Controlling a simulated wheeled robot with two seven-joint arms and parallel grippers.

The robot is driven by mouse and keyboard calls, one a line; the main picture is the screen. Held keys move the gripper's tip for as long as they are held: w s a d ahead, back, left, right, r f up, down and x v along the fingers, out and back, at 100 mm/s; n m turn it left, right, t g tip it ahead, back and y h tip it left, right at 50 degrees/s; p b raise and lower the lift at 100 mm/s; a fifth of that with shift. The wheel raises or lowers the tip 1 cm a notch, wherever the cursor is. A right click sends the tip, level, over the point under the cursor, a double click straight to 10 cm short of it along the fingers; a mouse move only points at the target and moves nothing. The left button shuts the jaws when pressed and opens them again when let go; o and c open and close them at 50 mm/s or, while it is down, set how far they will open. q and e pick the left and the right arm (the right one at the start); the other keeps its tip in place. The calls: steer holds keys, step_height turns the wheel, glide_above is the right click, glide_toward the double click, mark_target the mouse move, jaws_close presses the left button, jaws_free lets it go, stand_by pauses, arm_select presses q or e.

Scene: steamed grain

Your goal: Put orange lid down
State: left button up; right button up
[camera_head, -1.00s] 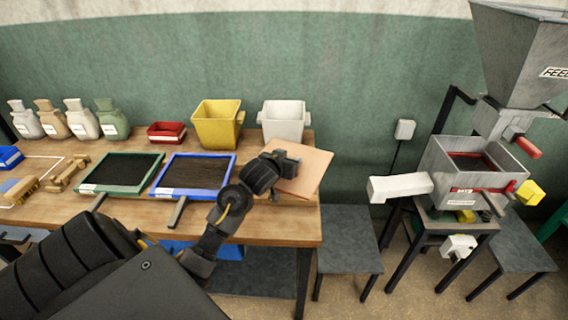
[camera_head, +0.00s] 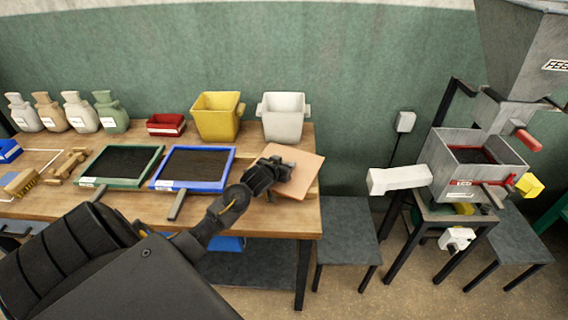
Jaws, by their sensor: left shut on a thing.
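The orange lid (camera_head: 304,172) is a flat, pale orange square near the right end of the wooden table. My left gripper (camera_head: 284,178) is shut on it, over its left part, and hides some of its surface. The lid looks nearly flat, low over the tabletop. I cannot tell whether its underside touches the wood. My right gripper is not in view.
A blue-framed tray (camera_head: 233,166) lies left of the gripper, with a green-framed tray (camera_head: 157,161) beyond it. A yellow bin (camera_head: 217,118) and a white bin (camera_head: 284,117) stand behind. Bare wood (camera_head: 262,217) shows in front. A grey stool (camera_head: 345,232) stands right of the table.

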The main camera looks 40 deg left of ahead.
arm_select(q)
steer(key=shift+f, duration=0.15)
steer(key=o, duration=1.3)
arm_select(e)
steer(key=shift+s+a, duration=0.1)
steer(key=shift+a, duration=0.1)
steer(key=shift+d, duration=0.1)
